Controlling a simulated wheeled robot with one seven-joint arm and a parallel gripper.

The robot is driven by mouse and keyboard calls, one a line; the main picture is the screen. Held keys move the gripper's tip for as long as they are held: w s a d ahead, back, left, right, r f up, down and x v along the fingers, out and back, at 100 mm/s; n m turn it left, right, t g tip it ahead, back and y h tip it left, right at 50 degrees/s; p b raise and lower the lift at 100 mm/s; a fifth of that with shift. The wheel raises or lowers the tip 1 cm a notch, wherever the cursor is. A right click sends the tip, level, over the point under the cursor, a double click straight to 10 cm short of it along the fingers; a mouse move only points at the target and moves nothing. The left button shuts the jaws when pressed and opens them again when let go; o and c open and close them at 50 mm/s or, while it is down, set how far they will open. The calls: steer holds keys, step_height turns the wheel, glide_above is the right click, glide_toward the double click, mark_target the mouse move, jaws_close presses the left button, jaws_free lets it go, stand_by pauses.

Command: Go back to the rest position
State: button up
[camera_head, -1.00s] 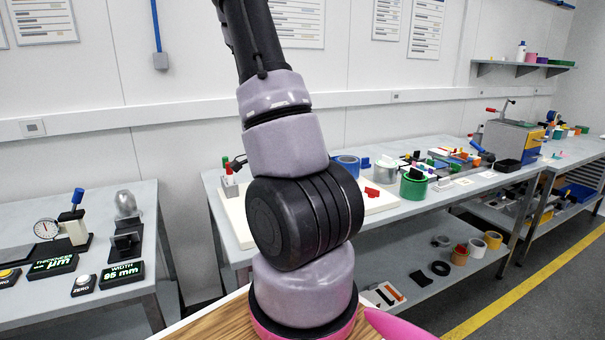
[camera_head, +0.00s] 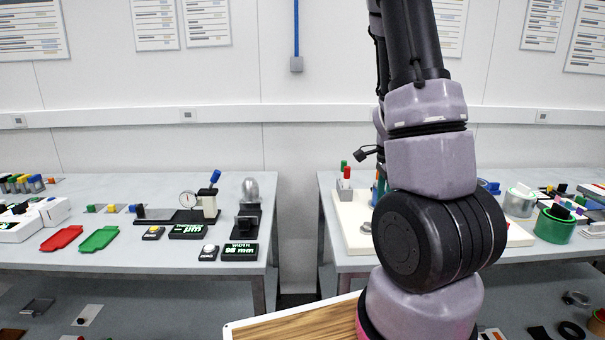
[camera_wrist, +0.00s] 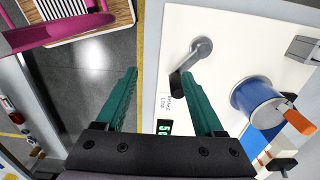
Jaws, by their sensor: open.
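My gripper (camera_wrist: 158,74) shows in the wrist view with its two teal fingers apart and nothing between the tips. In that view it is over the edge of a white board (camera_wrist: 228,25), with floor to its left. A grey crank handle (camera_wrist: 201,48) with a dark knob is on the board near the right finger. In the head view my arm rises at right of centre, and my gripper cannot be made out there.
The wrist view shows a blue cylinder (camera_wrist: 258,101) with an orange lever (camera_wrist: 298,122), and a green-lit display (camera_wrist: 164,127). In the head view, a left bench (camera_head: 140,262) holds gauges, a red tray (camera_head: 62,238) and a green tray (camera_head: 99,239). A gap separates it from the right bench (camera_head: 355,262).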

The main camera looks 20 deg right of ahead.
steer(key=a+r+n+t+y, duration=0.1)
steer(key=a+r+n+t, duration=0.1)
steer(key=a+r+n, duration=0.35)
steer(key=a+r+n+t+y, duration=0.1)
steer(key=a+r+n+t, duration=0.15)
steer(key=a+r, duration=0.55)
steer(key=s+a+r+n+t, duration=0.1)
steer(key=s+a+r+n, duration=0.2)
steer(key=r, duration=0.4)
steer(key=s+a+r+n+t, duration=0.1)
steer(key=s+a+r+n, duration=0.2)
steer(key=s+r+n, duration=0.3)
steer(key=shift+a+r+t, duration=0.2)
steer(key=shift+r+t, duration=0.15)
steer(key=shift+r, duration=0.55)
